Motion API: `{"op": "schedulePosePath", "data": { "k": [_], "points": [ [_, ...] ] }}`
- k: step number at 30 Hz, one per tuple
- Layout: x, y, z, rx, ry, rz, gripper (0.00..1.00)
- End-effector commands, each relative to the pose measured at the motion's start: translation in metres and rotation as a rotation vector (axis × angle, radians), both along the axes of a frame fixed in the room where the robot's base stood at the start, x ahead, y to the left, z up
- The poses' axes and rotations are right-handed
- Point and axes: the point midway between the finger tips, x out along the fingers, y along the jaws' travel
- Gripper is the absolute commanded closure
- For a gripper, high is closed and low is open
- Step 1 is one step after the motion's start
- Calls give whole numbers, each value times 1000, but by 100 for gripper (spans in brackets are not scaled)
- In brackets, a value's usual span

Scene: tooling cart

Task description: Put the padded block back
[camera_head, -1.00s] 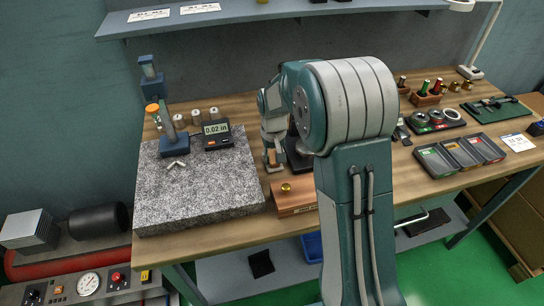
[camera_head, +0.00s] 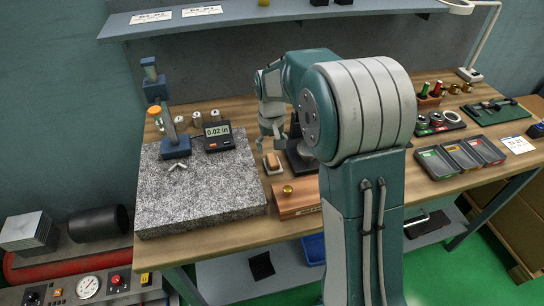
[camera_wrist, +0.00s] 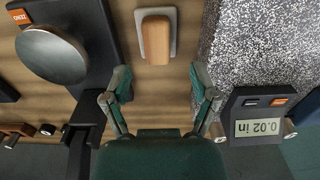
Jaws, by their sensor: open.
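The padded block (camera_wrist: 156,38) has a rounded orange-brown wooden body on a pale grey pad. It sits pad down on the wooden bench top. In the head view the block (camera_head: 272,162) stands just right of the granite plate and left of a black stand. My gripper (camera_wrist: 160,82) is open and empty, with its two fingers apart and the block beyond their tips. In the head view my gripper (camera_head: 270,136) hangs above the block, clear of it. My arm hides part of the bench to the right.
The granite plate (camera_head: 200,188) carries a gauge with a "0.02 in" display (camera_head: 218,136). A black stand with a round grey disc (camera_wrist: 52,56) is on the block's other side. A wooden box with a brass knob (camera_head: 298,198) lies at the bench front. Trays (camera_head: 460,154) fill the right side.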

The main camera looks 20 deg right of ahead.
Motion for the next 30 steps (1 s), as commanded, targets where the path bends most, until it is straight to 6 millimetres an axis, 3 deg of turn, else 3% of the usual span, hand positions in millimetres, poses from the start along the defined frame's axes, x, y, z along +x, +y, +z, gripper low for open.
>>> {"op": "schedulePosePath", "data": {
  "k": [6, 16, 24, 30],
  "points": [
    [1, 0, 44, 0, -4, 0, 24],
    [-8, 0, 76, 0, -19, 0, 24],
    [-78, 0, 128, 0, -146, 0, 24],
    [-138, 0, 150, 0, -246, 0, 24]
  ]
}}
